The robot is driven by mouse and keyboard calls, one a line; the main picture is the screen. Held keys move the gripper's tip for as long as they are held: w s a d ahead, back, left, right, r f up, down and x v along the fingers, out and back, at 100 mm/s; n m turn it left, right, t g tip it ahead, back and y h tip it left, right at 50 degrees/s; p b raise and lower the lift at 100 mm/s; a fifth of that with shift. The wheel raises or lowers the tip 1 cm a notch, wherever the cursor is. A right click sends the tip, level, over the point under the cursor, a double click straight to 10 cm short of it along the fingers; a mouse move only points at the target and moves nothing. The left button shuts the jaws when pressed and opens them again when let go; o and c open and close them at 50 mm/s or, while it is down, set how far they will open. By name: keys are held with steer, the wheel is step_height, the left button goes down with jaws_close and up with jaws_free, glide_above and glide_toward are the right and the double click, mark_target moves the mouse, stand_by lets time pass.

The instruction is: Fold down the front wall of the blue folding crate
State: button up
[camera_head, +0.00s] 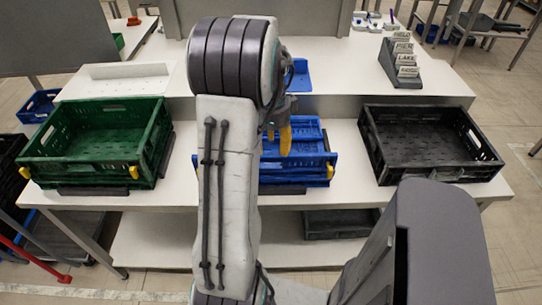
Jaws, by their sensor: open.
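The blue folding crate (312,174) stands on the white table in the middle. My arm hides its left part. Its front side faces me, with a yellow latch (330,171) at the right front corner. The front wall looks upright, though it is only partly seen. My gripper (285,138) hangs over the crate just right of my arm, with a yellow finger pointing down. The gripper is open and nothing shows between its fingers. My arm partly covers it, and I cannot tell whether it touches the crate.
A green crate (147,157) with yellow latches stands at the left of the table, and a black crate (440,176) at the right. Behind are a raised white shelf, a blue tray (300,76) and a grey label holder (400,72). Bare tabletop shows between the blue and black crates.

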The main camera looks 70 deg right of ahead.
mark_target(271, 156)
steer(key=shift+f, duration=2.3)
steer(key=shift+o, duration=0.2)
jaws_close()
